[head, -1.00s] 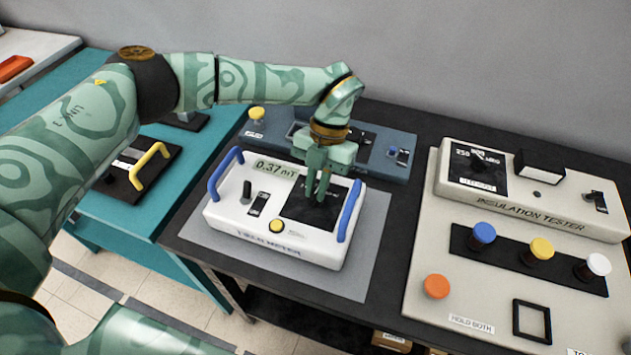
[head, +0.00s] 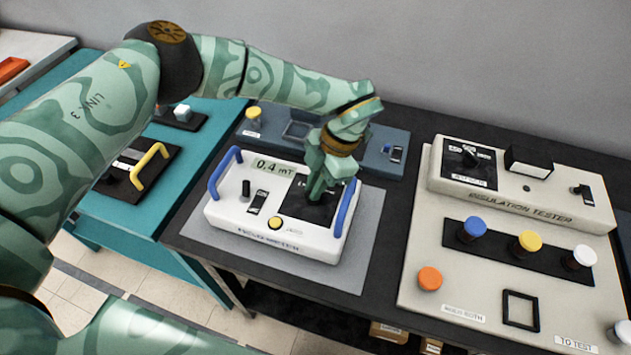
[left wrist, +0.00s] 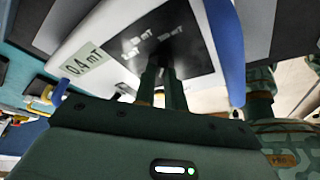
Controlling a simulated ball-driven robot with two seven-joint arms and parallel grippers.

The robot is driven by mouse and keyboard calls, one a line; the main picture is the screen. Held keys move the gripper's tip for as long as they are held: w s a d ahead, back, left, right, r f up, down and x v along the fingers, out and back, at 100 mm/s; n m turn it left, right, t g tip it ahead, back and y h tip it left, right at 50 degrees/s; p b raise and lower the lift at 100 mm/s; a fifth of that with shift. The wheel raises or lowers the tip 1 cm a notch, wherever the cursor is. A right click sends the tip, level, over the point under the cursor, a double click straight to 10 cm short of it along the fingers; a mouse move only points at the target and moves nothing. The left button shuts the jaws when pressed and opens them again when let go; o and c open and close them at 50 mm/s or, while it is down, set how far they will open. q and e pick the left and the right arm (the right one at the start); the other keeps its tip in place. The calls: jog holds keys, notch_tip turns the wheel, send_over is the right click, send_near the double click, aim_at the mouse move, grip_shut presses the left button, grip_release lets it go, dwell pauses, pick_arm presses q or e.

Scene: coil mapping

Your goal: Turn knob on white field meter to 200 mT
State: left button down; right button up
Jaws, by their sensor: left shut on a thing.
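The white field meter (head: 222,212) lies on a grey mat, with blue handles at both sides. Its display (head: 275,168) reads 0.4 mT; the display also shows in the left wrist view (left wrist: 84,60). The black dial panel (head: 300,211) sits at its right side. My left gripper (head: 318,196) comes down over this panel and is shut on the knob (left wrist: 164,66), which is mostly hidden between the fingers. The dial's small markings are too blurred to read. My right gripper is not in view.
A yellow button (head: 275,223), a black toggle and a switch are on the meter's left part. The blue right handle (head: 346,207) stands close beside my fingers. A blue-grey device (head: 385,165) is behind. The insulation tester (head: 520,210) stands to the right.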

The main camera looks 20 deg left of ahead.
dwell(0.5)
pick_arm(q)
jog(key=c, duration=1.5)
grip_release()
jog(key=shift+o, duration=0.2)
jog(key=v, duration=1.6)
jog(key=shift+r+p, duration=0.2)
jog(key=shift+p, duration=0.2)
jog(key=shift+s+f, duration=0.1)
jog(key=shift+s, duration=0.05)
